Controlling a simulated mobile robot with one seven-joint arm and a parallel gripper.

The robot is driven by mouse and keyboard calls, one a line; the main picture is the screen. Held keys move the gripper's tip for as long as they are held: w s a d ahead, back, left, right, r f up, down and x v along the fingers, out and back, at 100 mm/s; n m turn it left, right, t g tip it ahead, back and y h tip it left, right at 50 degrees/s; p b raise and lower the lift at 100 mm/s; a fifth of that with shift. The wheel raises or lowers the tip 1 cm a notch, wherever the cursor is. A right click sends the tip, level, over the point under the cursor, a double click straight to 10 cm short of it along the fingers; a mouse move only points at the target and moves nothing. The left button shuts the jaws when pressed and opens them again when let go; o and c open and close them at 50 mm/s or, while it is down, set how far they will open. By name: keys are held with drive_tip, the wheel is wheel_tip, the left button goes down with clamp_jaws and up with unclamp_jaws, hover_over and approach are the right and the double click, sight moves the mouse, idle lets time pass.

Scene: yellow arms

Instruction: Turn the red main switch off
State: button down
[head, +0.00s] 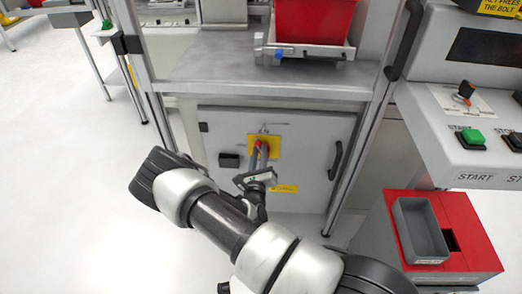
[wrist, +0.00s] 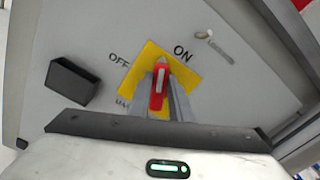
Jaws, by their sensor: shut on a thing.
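The red main switch (wrist: 158,85) sits on a yellow plate (wrist: 188,92) on a grey cabinet door. Its handle, with a white stripe, points up in the wrist view, between the printed words OFF at left and ON at upper right. My gripper (wrist: 159,76) is shut on the switch, one grey finger on each side of the handle. In the head view, my gripper (head: 261,150) reaches the yellow plate (head: 276,147) from the front, and the fingers cover much of the switch.
A black box (wrist: 70,81) juts from the door left of the plate. A black door handle (head: 335,160) stands at right. Above is a grey worktop (head: 210,62) with a red bin (head: 312,20). A red box (head: 470,232) and a button console (head: 465,125) stand right. Floor at left is clear.

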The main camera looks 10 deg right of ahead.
drive_tip(key=n, duration=0.2)
drive_tip(key=n+p, duration=0.1)
drive_tip(key=shift+a+f+n, duration=0.25)
drive_tip(key=shift+a+n, duration=0.1)
drive_tip(key=shift+n, duration=0.05)
drive_tip(key=n, duration=0.3)
drive_tip(key=f+n, duration=0.1)
drive_tip(key=n, duration=0.2)
drive_tip(key=f+n, duration=0.1)
drive_tip(key=n, duration=0.1)
drive_tip(key=shift+w+a+n, duration=0.15)
drive_tip(key=shift+a+n, duration=0.15)
drive_tip(key=shift+n, duration=0.1)
drive_tip(key=c, duration=1.6)
unclamp_jaws()
drive_tip(key=shift+r, duration=0.1)
